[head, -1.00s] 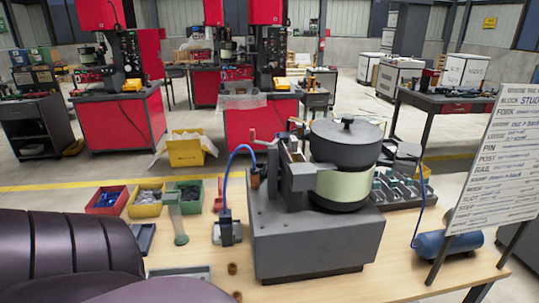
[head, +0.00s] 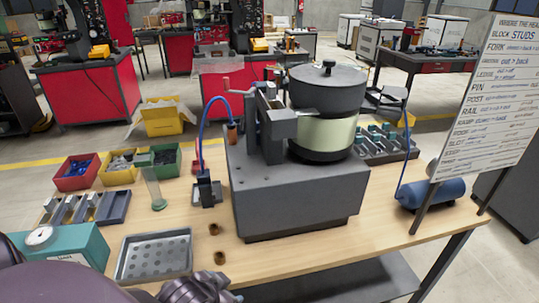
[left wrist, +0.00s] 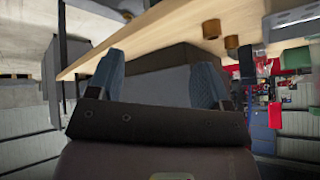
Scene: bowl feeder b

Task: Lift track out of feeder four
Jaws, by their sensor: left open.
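The feeder (head: 295,190) is a grey box on the wooden table, with a lidded dark bowl (head: 328,90) on a pale green band. Dark grey parts (head: 272,125) stand at the bowl's left side; I cannot tell for certain which is the track. My left gripper shows in the left wrist view (left wrist: 160,65), its blue-grey fingers apart and nothing visible between them. A large grey shape lies beyond them. My right gripper is not in view.
On the table left of the feeder are a small pump-like block (head: 206,190), a grey perforated tray (head: 153,257), a teal box with a dial (head: 60,245) and red, yellow and green bins (head: 120,168). A blue cylinder (head: 436,193) and a signboard (head: 490,100) stand at the right.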

